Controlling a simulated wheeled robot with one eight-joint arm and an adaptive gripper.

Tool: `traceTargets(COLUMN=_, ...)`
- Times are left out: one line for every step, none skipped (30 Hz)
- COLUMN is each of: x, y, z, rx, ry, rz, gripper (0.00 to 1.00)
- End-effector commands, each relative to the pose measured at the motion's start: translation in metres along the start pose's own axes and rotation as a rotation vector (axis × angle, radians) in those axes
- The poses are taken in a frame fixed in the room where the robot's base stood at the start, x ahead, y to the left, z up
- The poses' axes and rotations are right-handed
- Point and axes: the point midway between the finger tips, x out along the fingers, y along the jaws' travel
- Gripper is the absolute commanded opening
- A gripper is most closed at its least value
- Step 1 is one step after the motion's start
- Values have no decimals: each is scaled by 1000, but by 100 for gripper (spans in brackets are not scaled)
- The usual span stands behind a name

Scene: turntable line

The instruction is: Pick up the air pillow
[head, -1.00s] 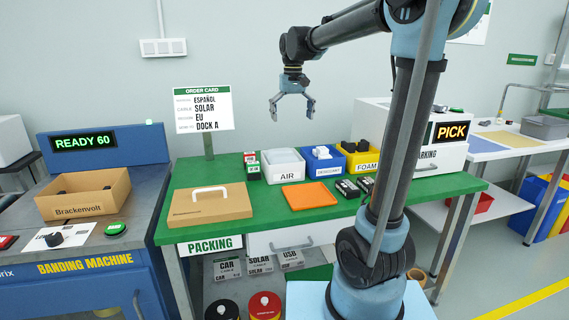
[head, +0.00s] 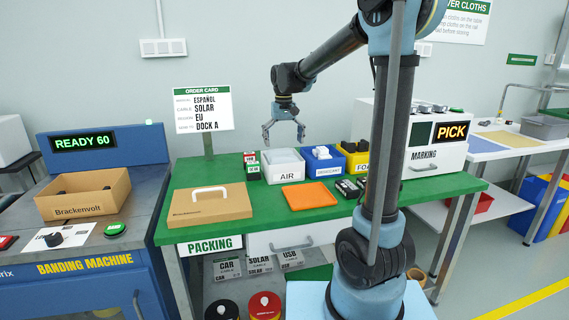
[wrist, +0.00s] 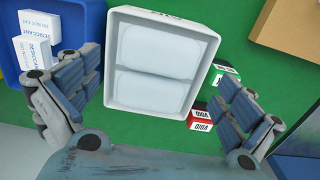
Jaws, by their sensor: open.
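The white bin labelled AIR (head: 284,176) stands on the green packing table. In the wrist view the bin (wrist: 114,60) lies below my gripper, and two pale, translucent air pillows (wrist: 160,46) lie side by side in it, the second one (wrist: 152,91) nearer my gripper. My gripper (head: 283,134) is open and empty above the bin, apart from it. In the wrist view its two fingers (wrist: 157,100) are spread on either side of the bin.
A blue desiccant bin (head: 322,172) stands right of the AIR bin, with a yellow foam bin (head: 365,148) beyond. Small red and green boxes (head: 250,173) stand to its left.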

Motion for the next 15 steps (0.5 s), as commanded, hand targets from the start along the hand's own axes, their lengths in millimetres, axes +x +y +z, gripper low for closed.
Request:
traceTargets(x=6, y=0, z=0, rx=0, ry=0, rz=0, gripper=100)
traceTargets(x=8, y=0, z=0, rx=0, ry=0, rz=0, gripper=100)
traceTargets(x=10, y=0, z=0, rx=0, ry=0, rz=0, gripper=100)
traceTargets(x=11, y=0, z=0, rx=0, ry=0, rz=0, gripper=100)
traceTargets(x=12, y=0, z=0, rx=0, ry=0, rz=0, gripper=100)
traceTargets(x=14, y=0, z=0, rx=0, ry=0, rz=0, gripper=100)
traceTargets(x=16, y=0, z=0, rx=0, ry=0, rz=0, gripper=100)
traceTargets(x=18, y=0, z=0, rx=0, ry=0, rz=0, gripper=100)
traceTargets(x=21, y=0, z=0, rx=0, ry=0, rz=0, gripper=100)
traceTargets(x=25, y=0, z=0, rx=0, ry=0, rz=0, gripper=100)
traceTargets(x=29, y=0, z=1, rx=0, ry=0, rz=0, gripper=100)
traceTargets(x=34, y=1, z=1, rx=0, ry=0, rz=0, gripper=100)
traceTargets(x=38, y=1, z=1, rx=0, ry=0, rz=0, gripper=100)
traceTargets(x=43, y=1, z=2, rx=0, ry=0, rz=0, gripper=100)
traceTargets(x=48, y=1, z=2, rx=0, ry=0, rz=0, gripper=100)
